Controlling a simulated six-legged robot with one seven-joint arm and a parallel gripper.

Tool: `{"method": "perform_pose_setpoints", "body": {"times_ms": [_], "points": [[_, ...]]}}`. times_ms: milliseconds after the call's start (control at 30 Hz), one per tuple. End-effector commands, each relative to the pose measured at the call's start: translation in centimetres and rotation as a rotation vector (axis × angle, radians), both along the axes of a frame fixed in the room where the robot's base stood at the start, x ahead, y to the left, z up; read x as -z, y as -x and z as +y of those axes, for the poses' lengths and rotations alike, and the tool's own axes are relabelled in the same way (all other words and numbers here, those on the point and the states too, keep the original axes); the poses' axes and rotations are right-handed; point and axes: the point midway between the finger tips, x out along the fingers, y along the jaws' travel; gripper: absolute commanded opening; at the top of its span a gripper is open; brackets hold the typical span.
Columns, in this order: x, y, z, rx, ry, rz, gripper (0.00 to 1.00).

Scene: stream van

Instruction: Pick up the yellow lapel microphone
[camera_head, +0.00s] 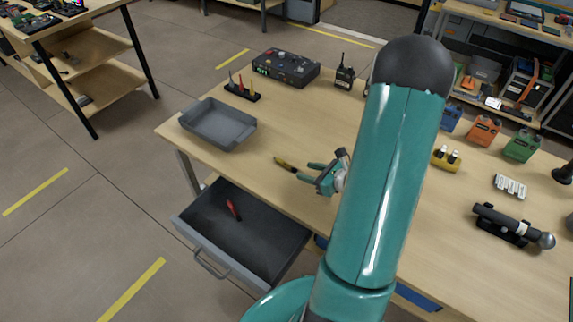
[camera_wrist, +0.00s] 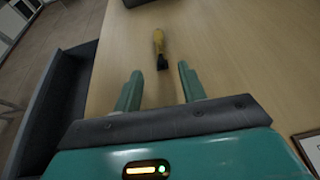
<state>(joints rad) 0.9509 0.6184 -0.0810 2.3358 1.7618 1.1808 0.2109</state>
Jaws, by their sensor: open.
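A small elongated yellow item with a dark end lies on the wooden table (camera_head: 305,115). In the head view this yellow item (camera_head: 283,162) is just beyond my fingertips. It may be the yellow lapel microphone, but its shape is too small to be sure. My gripper (camera_head: 304,171) is open and empty, low over the table. In the wrist view the yellow item (camera_wrist: 158,42) lies ahead of my gripper (camera_wrist: 159,76), roughly in line with the gap between the fingers. Its dark end points toward me.
An open grey drawer (camera_head: 272,236) holding a red tool (camera_head: 233,209) juts out below the table edge. A grey tray (camera_head: 245,128), a tool rack (camera_head: 242,95), a black case (camera_head: 304,74) and a radio (camera_head: 344,76) stand farther back. A yellow holder (camera_head: 440,162) is to the right.

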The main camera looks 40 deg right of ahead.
Motion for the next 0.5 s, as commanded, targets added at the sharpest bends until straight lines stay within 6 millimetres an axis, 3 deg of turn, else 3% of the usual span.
{"method": "perform_pose_setpoints", "body": {"times_ms": [500], "points": [[1.6, -5.5, 1.5, -0.002, -0.001, 0.000, 0.41]]}}
